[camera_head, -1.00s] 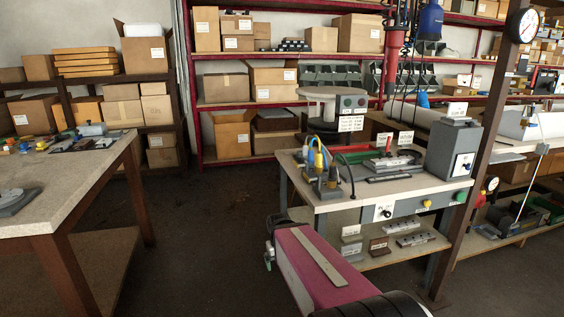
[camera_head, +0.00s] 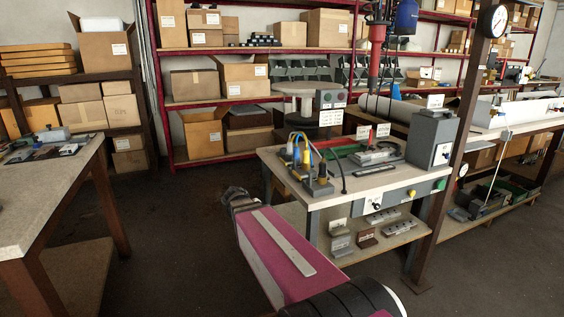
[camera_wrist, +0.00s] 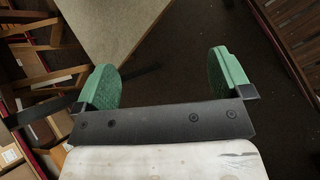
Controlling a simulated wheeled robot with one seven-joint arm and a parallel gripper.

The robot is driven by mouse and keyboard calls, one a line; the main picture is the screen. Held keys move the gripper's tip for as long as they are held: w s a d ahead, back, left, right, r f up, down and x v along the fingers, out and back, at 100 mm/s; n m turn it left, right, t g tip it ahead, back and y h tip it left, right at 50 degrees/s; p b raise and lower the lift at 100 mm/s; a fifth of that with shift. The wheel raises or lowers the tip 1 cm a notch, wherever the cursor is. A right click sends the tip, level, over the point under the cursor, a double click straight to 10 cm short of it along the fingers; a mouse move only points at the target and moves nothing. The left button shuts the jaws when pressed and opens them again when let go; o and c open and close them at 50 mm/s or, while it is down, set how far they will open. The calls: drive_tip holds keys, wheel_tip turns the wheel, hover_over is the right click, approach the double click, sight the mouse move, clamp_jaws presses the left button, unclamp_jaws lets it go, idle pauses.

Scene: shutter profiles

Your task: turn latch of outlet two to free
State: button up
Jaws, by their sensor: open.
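A small workbench (camera_head: 345,188) stands right of centre in the head view. On it are a grey block with yellow, blue and dark plugs (camera_head: 308,167) and a black cable, a grey fixture with rails (camera_head: 375,155) under small white signs, and a tall grey box (camera_head: 432,138) with a dial. A white panel with a black knob (camera_head: 376,204) is on its front. I cannot tell which part is the latch of outlet two. My gripper shows in the wrist view (camera_wrist: 168,82), open and empty, its green fingers wide apart. It points at the floor, away from the bench.
A table (camera_head: 50,195) stands at the left. Red shelves with boxes (camera_head: 235,52) line the back. A brown post (camera_head: 455,165) rises at the bench's right. Dark floor (camera_head: 175,215) lies free between table and bench.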

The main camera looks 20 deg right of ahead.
drive_tip(key=w+d+r+n+h, duration=0.1)
drive_tip(key=w+r+n+h, duration=0.45)
drive_tip(key=r, duration=0.55)
drive_tip(key=n+h, duration=0.3)
drive_tip(key=h, duration=0.1)
approach(282, 161)
drive_tip(key=shift+m, duration=0.25)
drive_tip(key=d, duration=1)
drive_tip(key=shift+d+r, duration=0.1)
drive_tip(key=shift+d, duration=0.1)
drive_tip(key=shift+c, duration=0.3)
drive_tip(key=c, duration=0.9)
